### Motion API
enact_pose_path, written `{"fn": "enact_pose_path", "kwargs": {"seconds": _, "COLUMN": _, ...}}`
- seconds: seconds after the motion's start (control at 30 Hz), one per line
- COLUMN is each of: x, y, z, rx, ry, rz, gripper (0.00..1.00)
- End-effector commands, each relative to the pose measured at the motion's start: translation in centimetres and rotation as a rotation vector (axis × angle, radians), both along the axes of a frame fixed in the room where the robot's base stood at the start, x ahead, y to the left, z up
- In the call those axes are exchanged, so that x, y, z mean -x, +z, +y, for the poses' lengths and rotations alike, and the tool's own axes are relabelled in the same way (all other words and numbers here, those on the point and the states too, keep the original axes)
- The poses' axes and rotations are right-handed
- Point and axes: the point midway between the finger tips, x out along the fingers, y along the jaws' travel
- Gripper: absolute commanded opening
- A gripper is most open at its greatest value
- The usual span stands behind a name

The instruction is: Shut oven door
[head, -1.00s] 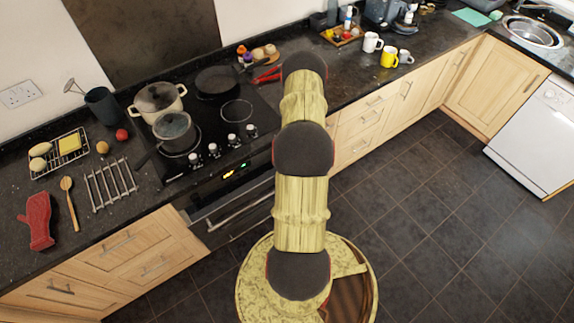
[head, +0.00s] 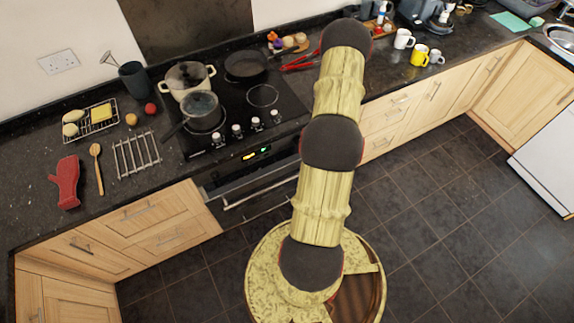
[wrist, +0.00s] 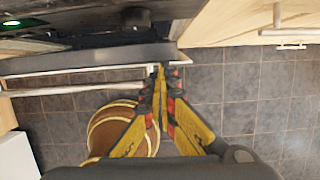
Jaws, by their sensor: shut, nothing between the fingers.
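The oven (head: 250,160) sits under the black hob. Its dark door (head: 243,181) has a long silver handle (head: 262,190) and appears a little ajar below the control panel, though the exact angle is hard to tell. My arm hides the right end of the door in the head view. In the wrist view the door's top edge (wrist: 90,60) and the handle (wrist: 75,89) run in from the left. My gripper (wrist: 161,72) is shut and empty, its fingertips by the right end of the door; I cannot tell whether they touch. In the head view my gripper is hidden.
Pots (head: 202,112) and a pan (head: 245,65) stand on the hob. Wooden drawers (head: 145,220) flank the oven on the left and more cabinets (head: 395,115) on the right. The dark tiled floor (head: 450,210) on the right is clear.

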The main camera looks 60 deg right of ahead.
Motion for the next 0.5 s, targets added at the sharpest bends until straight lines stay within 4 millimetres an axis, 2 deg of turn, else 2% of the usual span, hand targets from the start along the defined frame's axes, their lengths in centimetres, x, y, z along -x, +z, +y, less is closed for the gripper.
{"fn": "enact_pose_path", "kwargs": {"seconds": 0.03, "x": 1.4, "y": -2.6, "z": 0.1, "rx": -0.012, "ry": -0.022, "rz": 0.005, "gripper": 0.00}}
{"fn": "enact_pose_path", "kwargs": {"seconds": 0.17, "x": 5.4, "y": -8.7, "z": 1.1, "rx": -0.056, "ry": -0.084, "rz": 0.018, "gripper": 0.00}}
{"fn": "enact_pose_path", "kwargs": {"seconds": 0.3, "x": 9.1, "y": -15.4, "z": 3.1, "rx": -0.120, "ry": -0.136, "rz": 0.007, "gripper": 0.00}}
{"fn": "enact_pose_path", "kwargs": {"seconds": 0.4, "x": 10.3, "y": -19.8, "z": 5.6, "rx": -0.191, "ry": -0.166, "rz": -0.049, "gripper": 0.00}}
{"fn": "enact_pose_path", "kwargs": {"seconds": 0.5, "x": 10.5, "y": -23.8, "z": 8.5, "rx": -0.276, "ry": -0.194, "rz": -0.138, "gripper": 0.00}}
